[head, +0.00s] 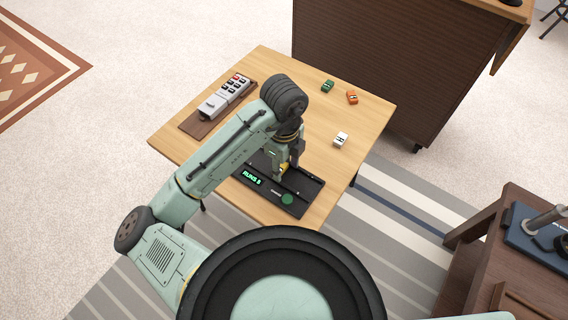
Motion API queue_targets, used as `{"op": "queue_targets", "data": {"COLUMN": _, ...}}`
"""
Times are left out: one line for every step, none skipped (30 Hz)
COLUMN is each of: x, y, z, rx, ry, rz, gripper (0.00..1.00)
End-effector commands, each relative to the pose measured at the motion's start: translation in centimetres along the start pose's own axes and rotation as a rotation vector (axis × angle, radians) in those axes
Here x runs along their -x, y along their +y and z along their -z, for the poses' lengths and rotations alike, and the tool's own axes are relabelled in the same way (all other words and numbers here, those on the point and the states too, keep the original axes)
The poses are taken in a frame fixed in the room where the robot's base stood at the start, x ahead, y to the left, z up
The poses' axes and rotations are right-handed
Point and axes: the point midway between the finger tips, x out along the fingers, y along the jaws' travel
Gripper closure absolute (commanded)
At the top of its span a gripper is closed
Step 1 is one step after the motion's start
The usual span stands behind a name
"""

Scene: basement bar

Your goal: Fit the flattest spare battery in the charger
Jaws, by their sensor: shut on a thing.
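My gripper (287,168) points down over the black unit and is shut on a small yellow block (284,167), seemingly a battery, mostly hidden by the fingers. The black unit (312,186), which looks like the charger, lies at the table's near edge with green lit text and a round green spot on top. I cannot tell whether the yellow block touches it. Three other small blocks, seemingly batteries, lie apart on the table: green (327,86), orange (352,97) and white (341,139). Their charge levels are too small to read.
A grey device (213,105) with red and dark marks lies on a brown board (194,123) at the table's left. The wooden table (376,104) is clear around the loose blocks. A dark cabinet (400,60) stands behind, and a brown side table (473,237) at right.

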Motion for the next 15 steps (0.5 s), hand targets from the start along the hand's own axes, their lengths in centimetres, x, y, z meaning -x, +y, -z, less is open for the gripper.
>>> {"op": "queue_targets", "data": {"x": -0.21, "y": 0.01, "z": 0.03, "rx": 0.0, "ry": 0.001, "rz": -0.002, "gripper": 0.86}}
{"op": "queue_targets", "data": {"x": -0.25, "y": 0.01, "z": 0.03, "rx": 0.0, "ry": 0.001, "rz": -0.002, "gripper": 0.86}}
{"op": "queue_targets", "data": {"x": -0.29, "y": 0.01, "z": 0.03, "rx": 0.0, "ry": 0.001, "rz": -0.002, "gripper": 0.86}}
{"op": "queue_targets", "data": {"x": -0.32, "y": 0.01, "z": 0.03, "rx": 0.0, "ry": 0.001, "rz": -0.002, "gripper": 0.86}}
{"op": "queue_targets", "data": {"x": -0.34, "y": 0.01, "z": 0.03, "rx": 0.0, "ry": 0.001, "rz": -0.002, "gripper": 0.86}}
{"op": "queue_targets", "data": {"x": -0.34, "y": 0.02, "z": 0.04, "rx": 0.0, "ry": 0.001, "rz": -0.003, "gripper": 0.86}}
{"op": "queue_targets", "data": {"x": -0.33, "y": 0.02, "z": 0.04, "rx": 0.0, "ry": 0.001, "rz": -0.003, "gripper": 0.86}}
{"op": "queue_targets", "data": {"x": -0.33, "y": 0.02, "z": 0.05, "rx": 0.0, "ry": 0.002, "rz": -0.003, "gripper": 0.86}}
{"op": "queue_targets", "data": {"x": -0.34, "y": 0.02, "z": 0.05, "rx": 0.0, "ry": 0.002, "rz": -0.003, "gripper": 0.86}}
{"op": "queue_targets", "data": {"x": -0.35, "y": 0.02, "z": 0.05, "rx": 0.0, "ry": 0.002, "rz": -0.004, "gripper": 0.86}}
{"op": "queue_targets", "data": {"x": -0.37, "y": 0.03, "z": 0.06, "rx": 0.0, "ry": 0.002, "rz": -0.004, "gripper": 0.86}}
{"op": "queue_targets", "data": {"x": -0.38, "y": 0.03, "z": 0.06, "rx": 0.0, "ry": 0.002, "rz": -0.004, "gripper": 0.86}}
{"op": "queue_targets", "data": {"x": -0.39, "y": 0.03, "z": 0.06, "rx": 0.0, "ry": 0.002, "rz": -0.004, "gripper": 0.86}}
{"op": "queue_targets", "data": {"x": -0.4, "y": 0.03, "z": 0.07, "rx": 0.0, "ry": 0.002, "rz": -0.004, "gripper": 0.86}}
{"op": "queue_targets", "data": {"x": -0.41, "y": 0.03, "z": 0.07, "rx": 0.0, "ry": 0.002, "rz": -0.005, "gripper": 0.59}}
